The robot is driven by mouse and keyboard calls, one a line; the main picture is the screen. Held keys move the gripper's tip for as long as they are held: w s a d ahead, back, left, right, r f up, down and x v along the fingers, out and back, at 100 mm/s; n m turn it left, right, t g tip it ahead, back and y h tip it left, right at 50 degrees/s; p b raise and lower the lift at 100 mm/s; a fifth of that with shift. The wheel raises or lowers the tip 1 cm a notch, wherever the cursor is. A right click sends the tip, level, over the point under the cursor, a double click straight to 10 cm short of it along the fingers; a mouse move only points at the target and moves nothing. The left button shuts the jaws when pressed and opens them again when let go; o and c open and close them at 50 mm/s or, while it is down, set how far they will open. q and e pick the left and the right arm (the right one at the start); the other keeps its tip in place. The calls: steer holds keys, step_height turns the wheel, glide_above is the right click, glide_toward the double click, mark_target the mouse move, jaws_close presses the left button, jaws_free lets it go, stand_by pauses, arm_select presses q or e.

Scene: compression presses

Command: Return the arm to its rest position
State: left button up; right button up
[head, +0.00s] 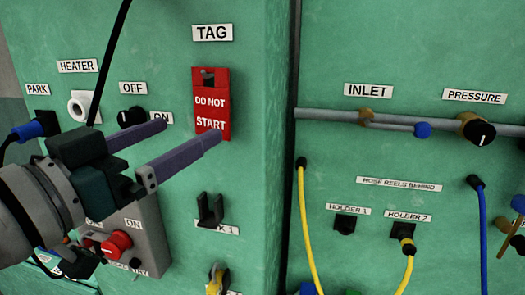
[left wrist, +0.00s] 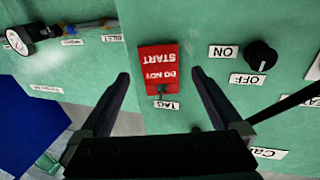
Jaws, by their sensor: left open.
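My left gripper (head: 192,131) comes in from the left with its two fingers spread and nothing between them. A red tag reading DO NOT START (head: 210,104) hangs on a hook under the TAG label (head: 212,32) on the green panel. The fingertips are in front of the panel, near the tag's lower part. In the left wrist view the open gripper (left wrist: 160,73) points at the panel, and the tag (left wrist: 158,67) shows upside down between the fingertips. I cannot tell whether a finger touches it. My right gripper is not in view.
A black OFF/ON knob (head: 131,116) and a white heater socket (head: 79,107) are beside the tag. An empty black hook (head: 210,211) and a red knob (head: 116,244) are below. A pipe with a blue valve (head: 423,130) and a yellow hose (head: 306,230) are at right.

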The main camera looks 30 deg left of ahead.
arm_select(q)
steer(key=s+d+f+m+g+b, duration=0.1)
steer(key=s+d+f+g, duration=0.3)
steer(key=s+f+g, duration=0.45)
steer(key=s+d+f+m+g, duration=0.1)
steer(key=s+d+f+g, duration=0.3)
steer(key=s+f+g, duration=0.45)
step_height(320, 180, up, 14)
steer(key=t+p, duration=0.2)
steer(key=p, duration=1.2)
steer(key=shift+s+a+f+p, duration=0.25)
steer(key=shift+s+a+p, duration=0.05)
steer(key=shift+s+p, duration=0.1)
steer(key=shift+f, duration=0.1)
stand_by(1.9)
